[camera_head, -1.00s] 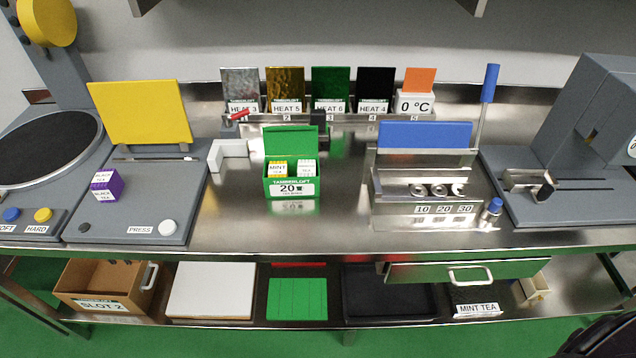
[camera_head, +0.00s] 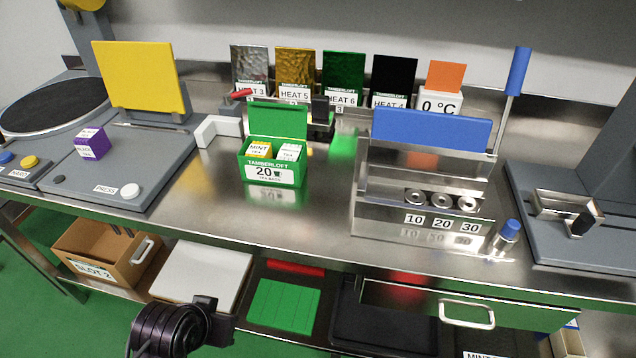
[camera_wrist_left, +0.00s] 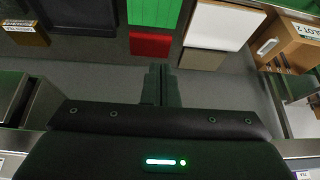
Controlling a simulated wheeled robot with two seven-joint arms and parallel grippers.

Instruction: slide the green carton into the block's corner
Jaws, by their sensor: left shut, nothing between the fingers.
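The green carton (camera_head: 272,174) stands upright on the steel counter in the head view, lid raised at the back. Its label reads 20, and small yellow and white-labelled packets show inside. The white L-shaped block (camera_head: 218,127) lies just behind and to the left of the carton, its inner corner facing the front right. A gap of bare steel shows between that corner and the carton. My left gripper (camera_wrist_left: 160,85) is shut and empty in the left wrist view, over the lower shelf area. Part of my left arm shows at the bottom of the head view, well below the carton. My right gripper is out of view.
A grey press with a yellow plate (camera_head: 145,78) and a purple box (camera_head: 91,144) stands left. A steel dispenser with a blue panel (camera_head: 430,131) stands right of the carton. Heat-labelled packs (camera_head: 295,72) line the back. The counter in front of the carton is clear.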

